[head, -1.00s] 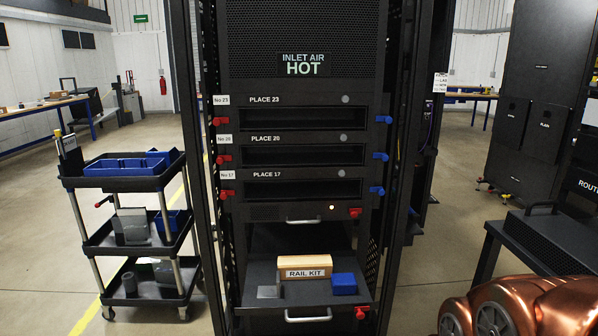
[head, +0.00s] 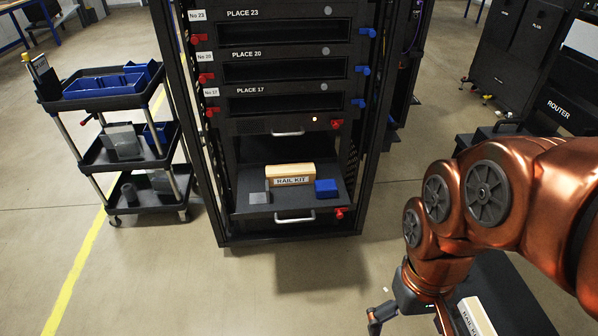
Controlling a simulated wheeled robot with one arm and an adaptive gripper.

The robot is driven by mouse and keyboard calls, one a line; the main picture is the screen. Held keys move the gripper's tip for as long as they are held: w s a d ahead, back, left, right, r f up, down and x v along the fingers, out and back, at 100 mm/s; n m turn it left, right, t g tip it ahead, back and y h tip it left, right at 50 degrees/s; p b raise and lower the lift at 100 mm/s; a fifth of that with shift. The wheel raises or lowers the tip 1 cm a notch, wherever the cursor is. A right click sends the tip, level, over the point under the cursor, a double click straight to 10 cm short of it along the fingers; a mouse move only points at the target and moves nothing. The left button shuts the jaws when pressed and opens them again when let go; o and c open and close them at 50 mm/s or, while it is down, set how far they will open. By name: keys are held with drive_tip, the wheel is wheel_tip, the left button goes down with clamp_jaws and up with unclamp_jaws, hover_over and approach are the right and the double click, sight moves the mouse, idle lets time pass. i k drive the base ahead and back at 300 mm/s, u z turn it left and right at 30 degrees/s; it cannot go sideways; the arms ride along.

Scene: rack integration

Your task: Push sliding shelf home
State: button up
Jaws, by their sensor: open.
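The sliding shelf (head: 290,205) sticks out from the lower part of the black rack. Its pale front handle (head: 281,217) faces me, with a red knob (head: 342,212) at its right. On the shelf stand a wooden RAIL KIT box (head: 290,173), a blue block (head: 326,188) and a grey block (head: 259,197). My gripper (head: 376,318) is low at the bottom edge of the picture, in front of and to the right of the rack. It is open, apart from the shelf, and partly cut off by the frame.
Slots labelled PLACE 23, 20 and 17 (head: 286,104) lie above the shelf, with red and blue knobs at their sides. A black cart (head: 100,100) stands left. Dark cabinets (head: 520,60) stand right. The floor before the rack (head: 250,285) is clear.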

sight(293, 200)
drive_tip(key=k, duration=0.5)
drive_tip(key=u, duration=1.2)
drive_tip(key=i, duration=0.65)
drive_tip(key=u, duration=0.15)
